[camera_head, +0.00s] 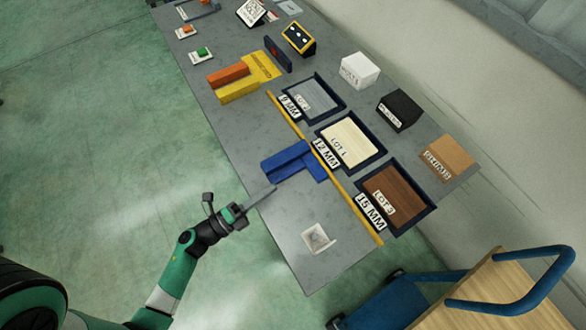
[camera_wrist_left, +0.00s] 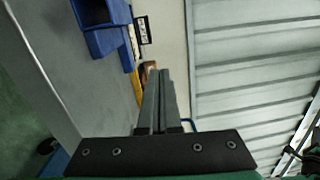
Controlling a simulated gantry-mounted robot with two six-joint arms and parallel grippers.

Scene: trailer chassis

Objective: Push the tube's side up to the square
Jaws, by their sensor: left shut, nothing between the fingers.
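A blue piece (camera_head: 287,160) with a long block and a flatter end lies near the front edge of the grey table, beside the yellow strip. It also shows at the top left of the left wrist view (camera_wrist_left: 104,40). An orange bar (camera_head: 228,74) lies against a yellow L-shaped piece (camera_head: 240,92) farther up the table. I cannot tell for sure which of these is the tube and which the square. My left gripper (camera_head: 273,189) is shut and empty, just short of the blue piece, not touching it. Its closed fingers show in the left wrist view (camera_wrist_left: 158,75). My right gripper is out of view.
A yellow strip (camera_head: 348,200) runs along the table before several dark-rimmed trays, including LOT 3 (camera_head: 395,197). A small white dish (camera_head: 318,238) stands near the table's close end. White, black and brown boxes stand behind. A blue-handled cart (camera_head: 510,285) is at lower right.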

